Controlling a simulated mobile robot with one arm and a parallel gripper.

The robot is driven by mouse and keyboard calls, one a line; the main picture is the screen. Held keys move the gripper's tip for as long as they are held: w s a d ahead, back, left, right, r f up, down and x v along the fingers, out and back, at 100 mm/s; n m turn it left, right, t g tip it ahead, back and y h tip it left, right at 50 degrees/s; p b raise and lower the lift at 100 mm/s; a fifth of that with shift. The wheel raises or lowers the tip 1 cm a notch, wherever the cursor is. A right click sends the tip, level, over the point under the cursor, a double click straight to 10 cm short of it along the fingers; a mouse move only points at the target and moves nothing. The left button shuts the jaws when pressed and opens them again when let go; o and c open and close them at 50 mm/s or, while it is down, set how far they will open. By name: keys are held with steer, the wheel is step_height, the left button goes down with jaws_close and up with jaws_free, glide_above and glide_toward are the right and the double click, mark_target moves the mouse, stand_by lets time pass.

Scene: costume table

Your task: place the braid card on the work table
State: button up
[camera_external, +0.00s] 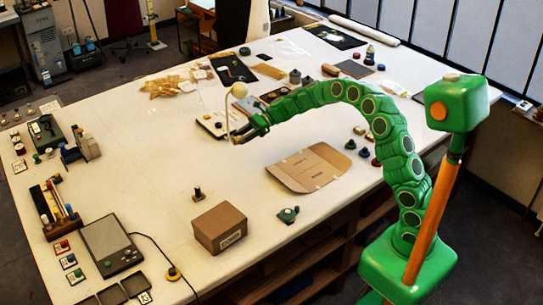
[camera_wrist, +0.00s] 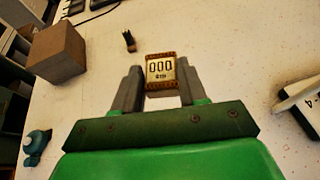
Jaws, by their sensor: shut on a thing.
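The braid card (camera_wrist: 160,70) is a small pale card marked "000" with an orange-brown patterned border along its edges. It stands between the two grey fingers of my gripper (camera_wrist: 160,84) in the wrist view, and the fingers are shut on it. In the external view my gripper (camera_external: 246,133) is over the far middle of the white work table (camera_external: 150,205); the card is too small to make out there. The speckled tabletop (camera_wrist: 95,115) shows below the gripper in the wrist view. The height of the card above it is hard to tell.
A cardboard box (camera_external: 219,228) sits near the front edge; it also shows in the wrist view (camera_wrist: 58,52). A flat cardboard sheet (camera_external: 308,168) lies right of it. A small dark peg (camera_external: 198,194) stands left of the sheet. Bare tabletop lies left of my gripper.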

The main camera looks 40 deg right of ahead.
steer(key=w+d+r+m+t+h, duration=0.2)
steer(key=w+d+m+t+h, duration=0.25)
steer(key=d, duration=0.65)
steer(key=w+d+r+m+t+h, duration=0.2)
steer(key=w+d+m+t+h, duration=0.3)
steer(key=d, duration=0.6)
steer(key=w+d+r+m+t+h, duration=0.15)
steer(key=d+r+m+h, duration=0.35)
steer(key=d, duration=0.6)
steer(key=s+d+f+n+y, duration=0.15)
steer(key=s+d+f, duration=0.35)
steer(key=s+d, duration=0.65)
steer(key=s+d+f+y, duration=0.3)
steer(key=s+d+f, duration=0.2)
steer(key=s+d, duration=0.6)
steer(key=s+a+n+g+y, duration=0.1)
steer(key=s+a+n+y, duration=0.2)
steer(key=s, duration=2.7)
steer(key=shift+m, duration=0.3)
steer(key=w+d+f, duration=0.2)
steer(key=w, duration=0.1)
steer(key=w+d+f, duration=0.2)
steer(key=w+f, duration=0.1)
steer(key=w+d+f, duration=0.2)
steer(key=w+f, duration=0.1)
steer(key=w, duration=0.1)
steer(key=shift+w, duration=0.1)
steer(key=shift+w+d+f, duration=0.45)
steer(key=shift+w+f, duration=0.05)
steer(key=shift+f, duration=1.85)
